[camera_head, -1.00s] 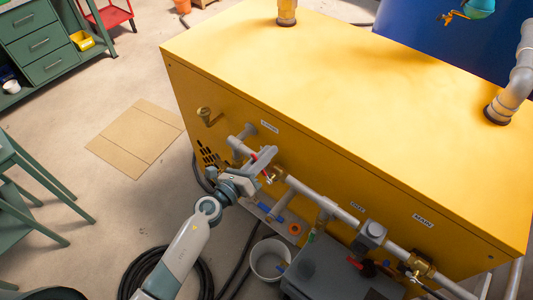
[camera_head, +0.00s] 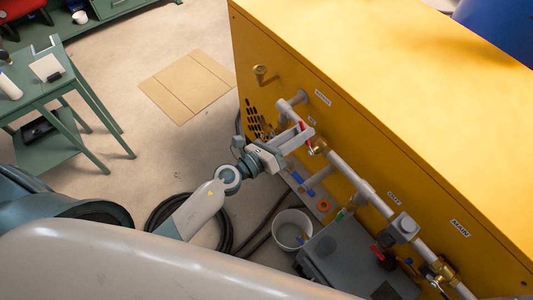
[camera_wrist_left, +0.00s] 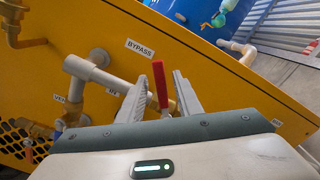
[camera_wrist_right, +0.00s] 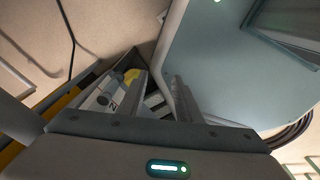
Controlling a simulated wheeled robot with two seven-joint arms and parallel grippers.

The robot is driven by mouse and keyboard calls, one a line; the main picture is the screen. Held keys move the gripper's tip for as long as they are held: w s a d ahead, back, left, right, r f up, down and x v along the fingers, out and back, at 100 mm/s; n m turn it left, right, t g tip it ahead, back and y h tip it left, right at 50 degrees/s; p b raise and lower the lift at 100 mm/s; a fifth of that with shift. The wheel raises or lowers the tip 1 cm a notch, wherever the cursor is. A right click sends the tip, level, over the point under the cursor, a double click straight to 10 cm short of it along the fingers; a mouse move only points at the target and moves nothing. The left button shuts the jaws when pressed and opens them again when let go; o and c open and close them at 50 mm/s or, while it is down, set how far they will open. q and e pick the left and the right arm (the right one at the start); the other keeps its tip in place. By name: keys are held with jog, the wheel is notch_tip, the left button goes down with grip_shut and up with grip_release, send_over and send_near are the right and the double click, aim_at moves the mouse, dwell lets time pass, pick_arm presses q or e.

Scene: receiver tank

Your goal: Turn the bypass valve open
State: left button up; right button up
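The bypass valve's red lever (camera_head: 305,138) is on the grey pipe along the front of the yellow tank cabinet, near the BYPASS label (camera_wrist_left: 140,48). In the left wrist view the red lever (camera_wrist_left: 160,84) stands between my left fingers. My left gripper (camera_head: 300,138) is open around it, with a gap visible on both sides; contact cannot be seen. The brass valve body (camera_head: 319,146) is just beyond the fingers and partly hidden in the wrist view. My right gripper (camera_wrist_right: 160,88) is open, away from the valve, and outside the head view.
A white bucket (camera_head: 292,229), black hose (camera_head: 160,212) and grey box (camera_head: 345,250) are below. A green table (camera_head: 45,95) is at left. Floor around the cardboard (camera_head: 187,85) is clear.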

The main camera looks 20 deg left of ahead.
pick_arm(q)
jog(key=b+v, duration=0.3)
jog(key=v, duration=0.8)
jog(key=shift+s+a+b, duration=0.2)
jog(key=shift+s+b, duration=0.1)
jog(key=shift+b, duration=0.1)
jog(key=shift+c, duration=0.3)
grip_shut()
jog(key=n+h, duration=0.1)
jog(key=n, duration=0.3)
jog(key=d+n+g+h+b, duration=0.1)
jog(key=n+h, duration=0.1)
jog(key=n, duration=0.3)
jog(key=d+r+n+g+h+b, duration=0.1)
jog(key=n+h, duration=0.1)
jog(key=n, duration=0.3)
jog(key=shift+d+r, duration=0.1)
jog(key=shift+d, duration=0.05)
